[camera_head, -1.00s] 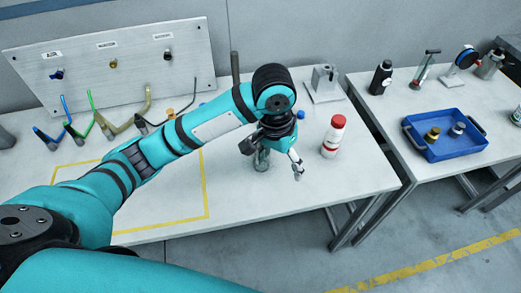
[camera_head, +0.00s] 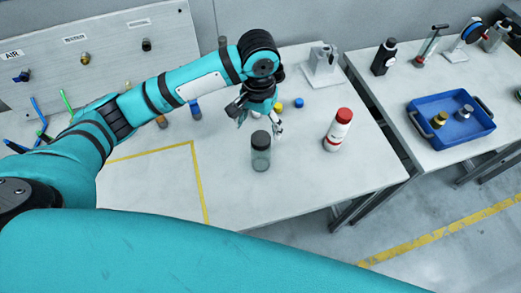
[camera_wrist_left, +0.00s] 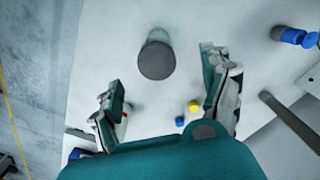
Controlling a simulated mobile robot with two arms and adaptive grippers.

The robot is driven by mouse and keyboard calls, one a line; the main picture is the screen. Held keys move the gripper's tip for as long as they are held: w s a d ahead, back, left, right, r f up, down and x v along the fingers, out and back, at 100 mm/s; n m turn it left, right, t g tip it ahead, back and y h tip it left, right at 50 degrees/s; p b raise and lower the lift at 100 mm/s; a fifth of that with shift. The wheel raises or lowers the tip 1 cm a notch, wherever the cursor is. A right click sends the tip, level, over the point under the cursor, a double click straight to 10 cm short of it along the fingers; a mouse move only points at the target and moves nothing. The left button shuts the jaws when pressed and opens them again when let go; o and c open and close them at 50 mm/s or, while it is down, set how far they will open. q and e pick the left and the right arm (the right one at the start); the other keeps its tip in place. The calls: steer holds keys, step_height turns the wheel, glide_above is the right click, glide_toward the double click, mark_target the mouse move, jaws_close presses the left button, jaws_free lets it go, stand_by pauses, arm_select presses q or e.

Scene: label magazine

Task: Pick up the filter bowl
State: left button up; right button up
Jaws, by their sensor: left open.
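The filter bowl, a clear grey cylinder (camera_head: 261,158) with a dark top, stands upright on the near table. My left gripper (camera_head: 259,121) is open and empty, just behind and above the bowl in the head view. In the left wrist view the dark top of the bowl (camera_wrist_left: 157,60) lies beyond the fingertips of my left gripper (camera_wrist_left: 163,88), with a visible gap to both fingers. My right gripper does not show.
A white bottle with a red cap (camera_head: 338,130) stands right of the bowl. Small yellow (camera_head: 278,106) and blue (camera_head: 299,103) pieces lie behind the gripper. A blue tray (camera_head: 452,143) is on the right table. The tabletop in front of the bowl is clear.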

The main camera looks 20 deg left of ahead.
mark_target(259, 137)
arm_select(q)
step_height(259, 137, down, 4)
steer(key=shift+a+r, duration=0.1)
steer(key=shift+r, duration=0.05)
step_height(259, 137, down, 3)
steer(key=shift+p, duration=0.55)
steer(key=f, duration=0.2)
steer(key=f+p, duration=0.1)
steer(key=shift+d+f, duration=0.3)
steer(key=shift+f, duration=0.5)
steer(key=c, duration=1.3)
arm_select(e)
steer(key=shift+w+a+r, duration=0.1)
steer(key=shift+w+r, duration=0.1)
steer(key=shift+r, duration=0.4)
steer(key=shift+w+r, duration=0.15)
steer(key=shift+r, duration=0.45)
